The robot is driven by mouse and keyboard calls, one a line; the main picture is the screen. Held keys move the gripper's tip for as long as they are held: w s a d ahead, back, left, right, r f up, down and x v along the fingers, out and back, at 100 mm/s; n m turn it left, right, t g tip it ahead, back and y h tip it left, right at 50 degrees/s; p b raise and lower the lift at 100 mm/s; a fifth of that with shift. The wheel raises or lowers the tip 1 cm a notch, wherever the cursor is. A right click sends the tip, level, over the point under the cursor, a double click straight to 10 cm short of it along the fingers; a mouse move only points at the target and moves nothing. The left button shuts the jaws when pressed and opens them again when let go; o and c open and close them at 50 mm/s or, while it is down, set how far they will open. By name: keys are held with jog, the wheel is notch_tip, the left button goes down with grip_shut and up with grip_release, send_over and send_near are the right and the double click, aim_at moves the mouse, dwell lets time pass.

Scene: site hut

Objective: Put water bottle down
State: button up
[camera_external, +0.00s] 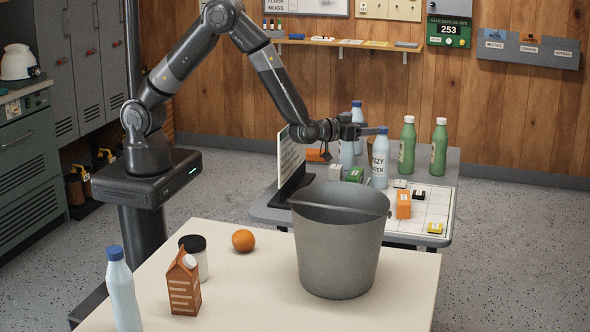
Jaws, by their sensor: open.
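A pale blue water bottle (379,165) with dark lettering and a blue cap stands upright on the far grey table (272,212). My gripper (368,130) is open at the height of this bottle's cap, just left of it. I cannot tell whether the fingers touch it. Another pale bottle (357,108) with a blue cap stands behind my gripper, partly hidden by it. A third pale blue bottle (122,292) with a blue cap stands on the near cream table (235,300) at the front left.
Two green bottles (407,146) (439,148) stand right of my gripper. A gridded board (433,202) holds small blocks, with a dark stand (294,190) to its left. A large grey bucket (338,255), orange (243,240), carton (184,285) and dark-lidded jar (203,265) occupy the near table.

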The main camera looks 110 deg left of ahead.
jog(key=s+d+r+m+h, duration=0.5)
jog(key=s+d+r+h, duration=0.55)
jog(key=d+r, duration=0.45)
jog(key=s+d+m+g, duration=0.2)
jog(key=s+g, duration=0.1)
jog(key=s, duration=1.2)
jog(key=s+d+r+m+g+h, duration=0.1)
jog(key=s+d+m+g, duration=0.1)
jog(key=s, duration=1.3)
jog(key=shift+s+d+r+g, duration=0.15)
jog(key=shift+s+r+g, duration=0.1)
jog(key=shift+g, duration=0.45)
